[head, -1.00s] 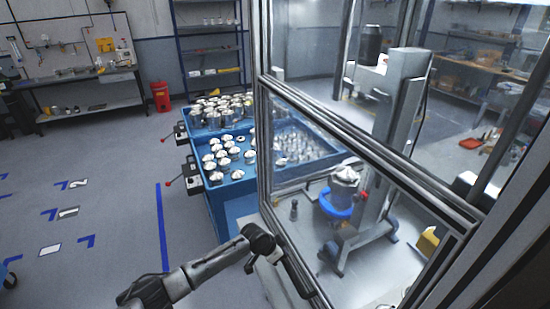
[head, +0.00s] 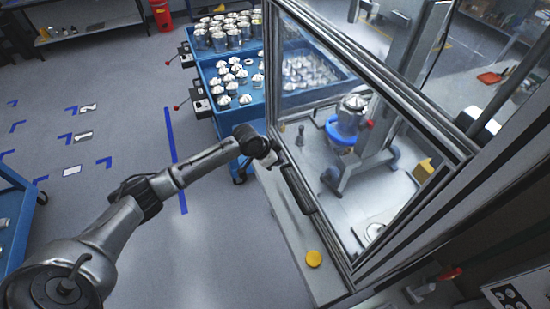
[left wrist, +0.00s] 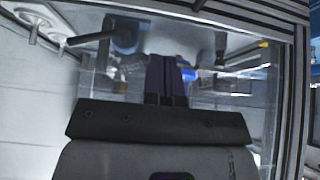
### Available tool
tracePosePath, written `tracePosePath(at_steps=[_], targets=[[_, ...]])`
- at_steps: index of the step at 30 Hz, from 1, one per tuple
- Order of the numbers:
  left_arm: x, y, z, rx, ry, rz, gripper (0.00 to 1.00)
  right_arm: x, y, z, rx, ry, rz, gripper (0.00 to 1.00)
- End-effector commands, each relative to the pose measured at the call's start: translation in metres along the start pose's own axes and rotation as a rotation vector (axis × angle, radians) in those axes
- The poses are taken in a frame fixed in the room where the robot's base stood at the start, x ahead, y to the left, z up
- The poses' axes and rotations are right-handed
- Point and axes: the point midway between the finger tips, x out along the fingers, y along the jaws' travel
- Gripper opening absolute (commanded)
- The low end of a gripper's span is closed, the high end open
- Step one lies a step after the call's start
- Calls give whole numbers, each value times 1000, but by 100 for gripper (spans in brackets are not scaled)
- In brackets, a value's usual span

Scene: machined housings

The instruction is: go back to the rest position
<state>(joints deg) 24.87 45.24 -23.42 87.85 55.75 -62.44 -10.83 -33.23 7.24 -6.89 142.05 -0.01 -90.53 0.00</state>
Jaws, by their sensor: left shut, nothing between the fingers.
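My left arm comes in from the left in the head view and ends at the front of a glass-walled enclosure. The dark body of my left gripper (head: 296,188) is beside the enclosure's lower frame, and its fingers are hidden there. In the left wrist view my left gripper (left wrist: 166,76) has its fingers together, shut and empty, pointing towards the glass. No object is in or against the fingertips. My right gripper is in neither view.
The metal-framed glass enclosure (head: 380,70) stands close to my left gripper. Inside, a metal housing (head: 353,103) sits above a blue ring (head: 343,128). A yellow button (head: 313,258) is on the front ledge. A blue cart (head: 222,107) holds several housings. Floor at left is open.

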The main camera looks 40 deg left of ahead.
Motion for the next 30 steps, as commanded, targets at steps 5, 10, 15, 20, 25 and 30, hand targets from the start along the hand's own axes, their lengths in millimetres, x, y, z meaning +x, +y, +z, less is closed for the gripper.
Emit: tracePosePath(at_steps=[5, 10, 15, 20, 25, 30], targets=[[-11, 1, 0, 0, -1, 1, 0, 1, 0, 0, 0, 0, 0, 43], [-13, 0, 0, 0, -1, 1, 0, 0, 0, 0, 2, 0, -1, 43], [-13, 1, 5, -31, -35, 2, 0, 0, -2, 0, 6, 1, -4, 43], [-25, -6, 12, 21, -135, -124, 0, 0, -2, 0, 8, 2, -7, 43], [-68, 10, -22, 144, -105, -326, 0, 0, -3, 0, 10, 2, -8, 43], [-96, 58, -42, 190, -9, -440, 0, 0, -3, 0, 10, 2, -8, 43]])
